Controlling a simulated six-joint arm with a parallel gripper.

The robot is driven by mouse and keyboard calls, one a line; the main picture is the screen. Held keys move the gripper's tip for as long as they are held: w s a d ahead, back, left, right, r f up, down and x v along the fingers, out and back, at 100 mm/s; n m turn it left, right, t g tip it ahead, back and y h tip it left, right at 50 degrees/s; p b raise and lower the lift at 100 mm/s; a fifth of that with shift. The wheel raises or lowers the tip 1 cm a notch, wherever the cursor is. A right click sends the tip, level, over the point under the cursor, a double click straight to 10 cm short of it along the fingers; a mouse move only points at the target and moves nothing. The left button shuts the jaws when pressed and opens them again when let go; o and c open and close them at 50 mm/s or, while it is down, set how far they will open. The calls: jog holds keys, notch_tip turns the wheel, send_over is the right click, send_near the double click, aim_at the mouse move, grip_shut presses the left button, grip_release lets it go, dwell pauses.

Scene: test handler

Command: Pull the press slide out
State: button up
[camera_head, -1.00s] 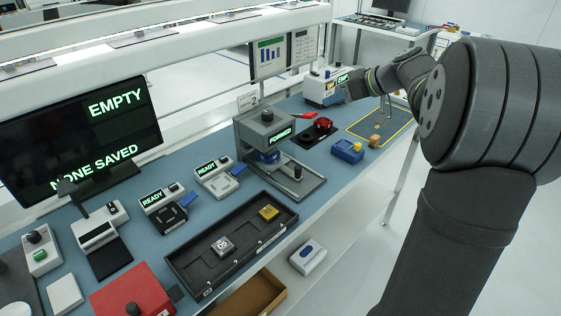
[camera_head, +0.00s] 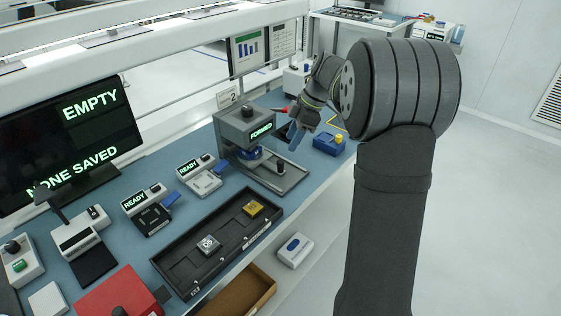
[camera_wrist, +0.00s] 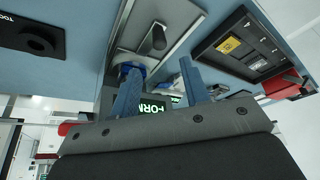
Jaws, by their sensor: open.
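The press (camera_head: 238,130) is a grey housing with a dark knob on top and a display that appears to read FORMED. Its slide (camera_head: 290,178) is a flat grey plate reaching out toward the front, with an upright black knob (camera_head: 281,166) on it. A blue part sits under the press head. My gripper (camera_head: 294,142) is above and to the right of the slide, apart from its knob. In the wrist view, my gripper (camera_wrist: 160,66) has its two blue fingers spread and empty. The slide's knob (camera_wrist: 154,38) appears beyond the fingertips, roughly between them.
A blue device (camera_head: 328,143) stands right of the press. A black tray (camera_head: 180,274) with a grey and a yellow piece lies in front of it, along the bench edge. Two small READY stations (camera_head: 200,177) are on the left. A red box (camera_head: 105,298) is at the near left.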

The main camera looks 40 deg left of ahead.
aim_at(281, 161)
jog(key=x, duration=0.9)
jog(key=shift+s+a+f, duration=0.1)
jog(key=shift+f, duration=0.25)
jog(key=shift+c, duration=0.4)
grip_shut()
